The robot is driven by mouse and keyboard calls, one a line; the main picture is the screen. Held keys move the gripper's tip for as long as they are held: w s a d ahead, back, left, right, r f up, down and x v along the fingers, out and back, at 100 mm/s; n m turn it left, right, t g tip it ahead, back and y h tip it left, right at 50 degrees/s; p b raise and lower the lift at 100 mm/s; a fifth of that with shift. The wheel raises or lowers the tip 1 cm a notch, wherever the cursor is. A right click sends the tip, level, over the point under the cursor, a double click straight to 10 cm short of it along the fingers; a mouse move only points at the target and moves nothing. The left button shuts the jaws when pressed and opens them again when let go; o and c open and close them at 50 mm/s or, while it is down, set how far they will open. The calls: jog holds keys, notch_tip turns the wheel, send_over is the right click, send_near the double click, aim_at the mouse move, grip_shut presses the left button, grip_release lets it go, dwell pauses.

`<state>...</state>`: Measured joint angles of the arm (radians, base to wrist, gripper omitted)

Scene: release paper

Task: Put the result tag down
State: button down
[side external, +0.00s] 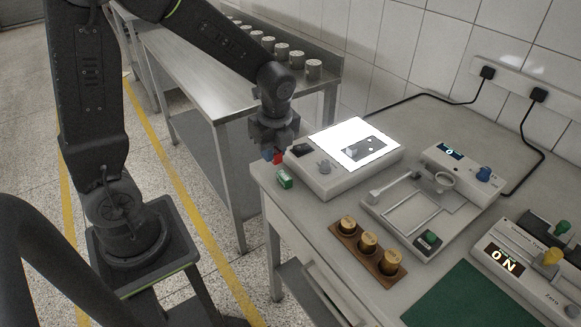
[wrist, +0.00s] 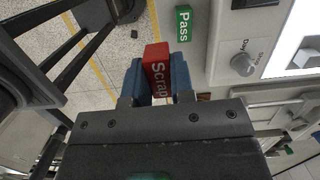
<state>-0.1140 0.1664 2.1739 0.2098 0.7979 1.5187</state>
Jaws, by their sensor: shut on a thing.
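My gripper (side external: 272,152) is at the left end of the work table, beside the light box. In the wrist view its two blue fingers (wrist: 157,82) are shut on a red tag (wrist: 156,58) lettered "Scrap". The red tag shows small in the side view (side external: 278,158), partly hidden by the gripper. A green tag (side external: 285,178) lies on the table near its left corner, in front of the light box. In the wrist view the green tag (wrist: 184,24) reads "Pass" and lies apart from the red one.
The light box (side external: 328,182) with a lit white panel stands right beside my gripper. A grey instrument (side external: 390,220), a wooden holder (side external: 345,238) with brass-topped pieces, a green mat (side external: 465,300) and another device (side external: 520,275) stand further right. A steel bench (side external: 190,70) with several pots is behind.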

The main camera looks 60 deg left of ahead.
jog(key=shift+a+r, duration=0.3)
jog(key=shift+a, duration=0.15)
jog(key=w+a+r+m+t, duration=0.1)
jog(key=w+a+r+m, duration=0.1)
jog(key=w+a+m, duration=0.55)
jog(key=w+a+r+m, duration=0.25)
jog(key=w+a, duration=0.25)
jog(key=w, duration=0.6)
send_over(343, 132)
jog(key=shift+n+h, duration=0.3)
jog(key=shift+n, duration=0.1)
notch_tip(343, 132, down, 6)
jog(key=shift+s+f, duration=0.15)
jog(key=shift+f, duration=2.1)
jog(key=c, duration=1)
grip_release()
jog(key=shift+f, duration=0.15)
